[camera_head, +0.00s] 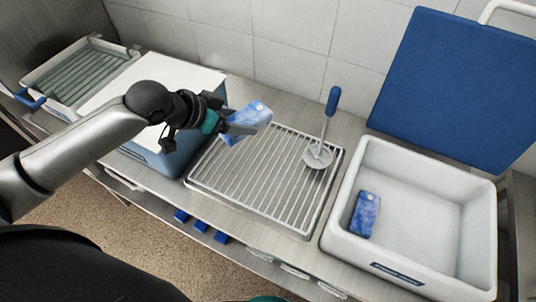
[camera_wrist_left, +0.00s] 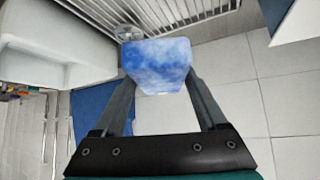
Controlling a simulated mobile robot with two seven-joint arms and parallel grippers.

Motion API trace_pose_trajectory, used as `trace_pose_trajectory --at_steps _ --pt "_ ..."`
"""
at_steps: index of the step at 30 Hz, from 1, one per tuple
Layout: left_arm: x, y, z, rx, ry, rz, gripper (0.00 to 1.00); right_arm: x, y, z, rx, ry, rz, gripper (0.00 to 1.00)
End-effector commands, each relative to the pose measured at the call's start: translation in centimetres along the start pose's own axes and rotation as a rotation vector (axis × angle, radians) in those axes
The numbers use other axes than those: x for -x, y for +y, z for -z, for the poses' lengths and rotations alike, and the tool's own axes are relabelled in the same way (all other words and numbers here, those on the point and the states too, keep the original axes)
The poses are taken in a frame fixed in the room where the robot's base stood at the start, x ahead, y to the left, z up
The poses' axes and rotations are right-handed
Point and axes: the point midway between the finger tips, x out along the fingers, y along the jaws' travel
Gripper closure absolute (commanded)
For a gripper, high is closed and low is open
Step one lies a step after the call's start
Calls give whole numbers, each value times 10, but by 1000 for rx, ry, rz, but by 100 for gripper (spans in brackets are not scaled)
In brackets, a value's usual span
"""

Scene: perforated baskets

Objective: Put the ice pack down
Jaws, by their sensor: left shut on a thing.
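A blue-and-white ice pack (camera_head: 252,119) is held by my left gripper (camera_head: 236,129), above the left back part of the slatted metal rack. In the left wrist view the ice pack (camera_wrist_left: 158,65) sits between the two fingers of my left gripper (camera_wrist_left: 158,85), which is shut on it. It looks tilted and clear of the rack (camera_head: 260,185). A second blue ice pack (camera_head: 365,214) lies inside the white bin (camera_head: 478,215) at the right, near the bin's left wall. My right gripper is not in view.
A white-lidded blue box (camera_head: 150,72) is left of the rack. A blue lid or board (camera_head: 455,85) leans against the tiled wall behind the bin. Most of the rack is bare.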

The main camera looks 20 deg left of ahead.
Motion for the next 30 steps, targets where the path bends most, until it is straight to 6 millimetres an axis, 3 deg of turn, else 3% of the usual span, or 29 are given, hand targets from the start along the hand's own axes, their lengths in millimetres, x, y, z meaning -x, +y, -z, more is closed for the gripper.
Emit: trace_pose_trajectory --at_steps 5,21,30 --pt "-2 -5 -6 4 0 0 93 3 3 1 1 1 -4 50" --pt "-98 -4 -101 3 1 2 93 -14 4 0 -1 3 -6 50" --pt "-119 -4 -122 1 1 2 93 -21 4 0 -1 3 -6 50"
